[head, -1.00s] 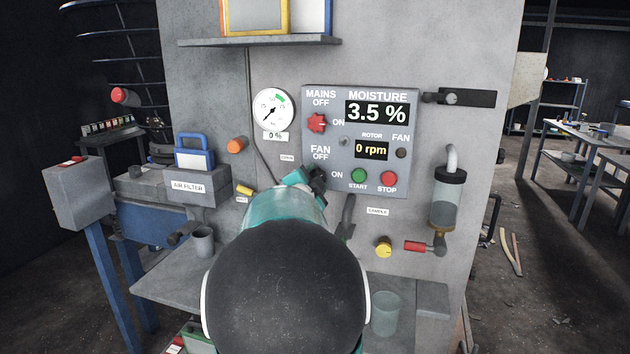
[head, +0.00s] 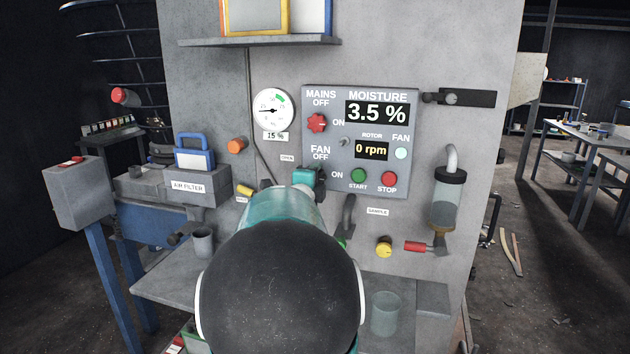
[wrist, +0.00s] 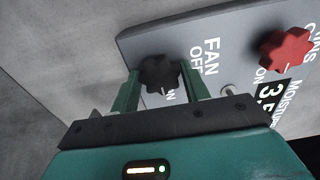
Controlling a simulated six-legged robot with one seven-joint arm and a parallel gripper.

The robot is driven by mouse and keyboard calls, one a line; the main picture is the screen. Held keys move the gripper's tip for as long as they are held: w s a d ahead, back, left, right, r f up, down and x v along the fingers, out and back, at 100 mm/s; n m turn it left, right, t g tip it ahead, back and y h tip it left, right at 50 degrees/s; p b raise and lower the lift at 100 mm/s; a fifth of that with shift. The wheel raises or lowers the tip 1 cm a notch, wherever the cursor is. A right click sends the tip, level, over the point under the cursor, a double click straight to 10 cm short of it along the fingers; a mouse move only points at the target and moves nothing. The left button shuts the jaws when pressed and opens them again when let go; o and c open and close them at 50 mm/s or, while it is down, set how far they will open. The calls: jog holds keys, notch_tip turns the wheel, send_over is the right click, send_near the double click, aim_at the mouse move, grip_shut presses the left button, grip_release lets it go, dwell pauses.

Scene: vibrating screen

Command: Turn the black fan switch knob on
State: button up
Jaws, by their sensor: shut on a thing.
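The black fan switch knob (wrist: 159,72) is star-shaped and sits on the grey control panel (wrist: 150,45), beside the FAN OFF and ON lettering. My gripper (wrist: 163,84) has one finger on each side of the knob and is shut on it. In the head view my gripper (head: 308,178) is at the panel's lower left, and my arm hides most or all of the knob. The round fan lamp (head: 401,154) is lit pale. The dial gauge (head: 271,110) stands over a readout of 15 %.
The red mains knob (head: 316,123) is above the fan switch. Green start (head: 358,176) and red stop (head: 388,178) buttons are to the right. The rotor display (head: 371,150) reads 0 rpm.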

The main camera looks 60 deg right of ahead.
dwell(0.3)
jog(key=o, duration=0.9)
jog(key=shift+o, duration=0.2)
jog(key=s+a, duration=0.2)
jog(key=a, duration=1.1)
jog(key=shift+a, duration=0.35)
